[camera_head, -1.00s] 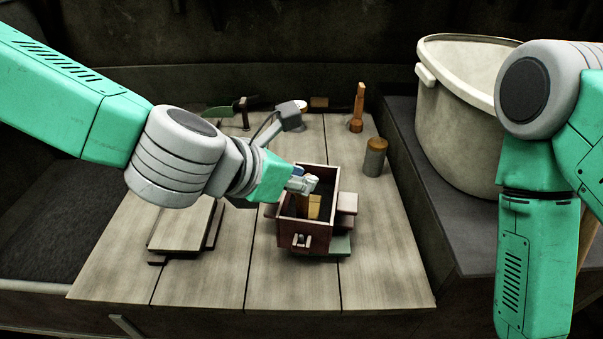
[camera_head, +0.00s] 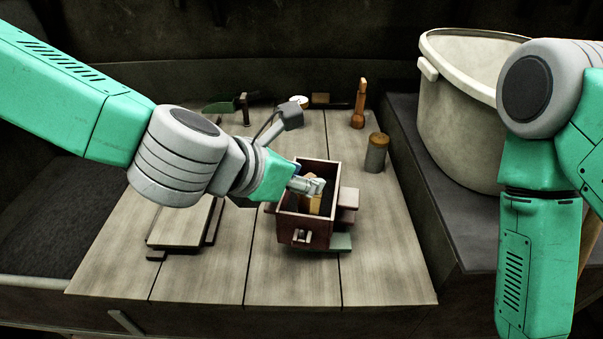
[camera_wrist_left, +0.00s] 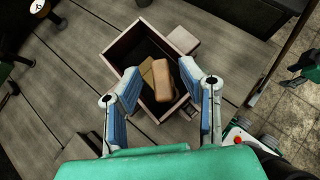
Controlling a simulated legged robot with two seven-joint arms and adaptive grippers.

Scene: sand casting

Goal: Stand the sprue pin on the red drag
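The dark red, open-topped drag (camera_head: 304,235) stands at the middle of the bench; it also shows in the left wrist view (camera_wrist_left: 120,52). Inside it are a flat tan block (camera_wrist_left: 160,78) and a rounded, longer tan piece (camera_wrist_left: 190,78), which may be the sprue pin; I cannot tell for sure. My left gripper (camera_head: 312,186) is over the drag's opening. In the left wrist view its blue-padded fingers (camera_wrist_left: 171,82) are spread, with the tan pieces between them and the rounded one nearer the right finger. My right gripper is out of view.
An orange-brown turned wooden piece (camera_head: 358,105) and a grey cylinder with a brown top (camera_head: 376,155) stand behind the drag to the right. Flat boards (camera_head: 182,222) lie to the left. A large pale bucket (camera_head: 462,110) stands at right. The bench's front is clear.

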